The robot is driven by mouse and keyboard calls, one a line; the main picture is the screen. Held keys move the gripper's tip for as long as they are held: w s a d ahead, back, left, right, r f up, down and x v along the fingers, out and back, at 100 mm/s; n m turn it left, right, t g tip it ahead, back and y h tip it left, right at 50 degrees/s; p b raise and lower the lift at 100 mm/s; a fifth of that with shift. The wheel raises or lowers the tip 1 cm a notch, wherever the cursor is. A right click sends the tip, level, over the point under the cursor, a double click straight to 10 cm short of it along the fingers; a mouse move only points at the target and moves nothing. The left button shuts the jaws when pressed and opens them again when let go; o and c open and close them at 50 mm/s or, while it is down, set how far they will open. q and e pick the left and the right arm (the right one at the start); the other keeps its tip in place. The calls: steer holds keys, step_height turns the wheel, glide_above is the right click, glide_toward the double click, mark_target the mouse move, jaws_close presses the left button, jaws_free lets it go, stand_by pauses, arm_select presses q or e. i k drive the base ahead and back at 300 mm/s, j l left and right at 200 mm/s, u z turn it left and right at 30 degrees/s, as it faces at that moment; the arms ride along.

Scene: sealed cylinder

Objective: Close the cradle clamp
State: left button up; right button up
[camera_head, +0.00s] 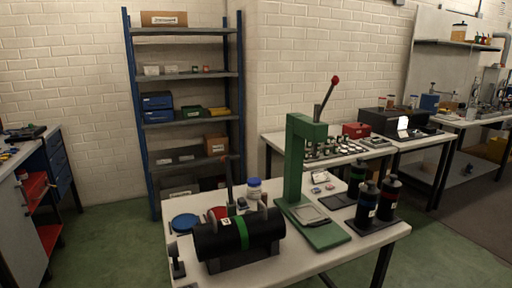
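A black cylinder (215,244) with a green band lies on its side in a dark cradle (248,258) at the front of the near table. A dark upright bar (229,180) rises behind the cylinder; I cannot tell whether it is the clamp's arm. A small grey piece sticks up by the cylinder's right end. A small black upright device (177,262) stands left of the cylinder. The cradle's far side is hidden by the cylinder. Neither of my grippers is in view.
A green lever press (297,160) with a red knob stands right of the cylinder. Black canisters (388,196) stand upright at the table's right. A blue disc (184,223), a red disc (217,213) and a blue-capped jar (254,192) sit behind the cylinder.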

mark_target(225, 159)
steer(key=i+j+z, duration=0.15)
steer(key=j, duration=0.15)
steer(key=i+j+z, duration=0.2)
steer(key=j+z, duration=0.15)
steer(key=j, duration=0.25)
steer(key=i+j+z, duration=0.15)
steer(key=j, duration=0.15)
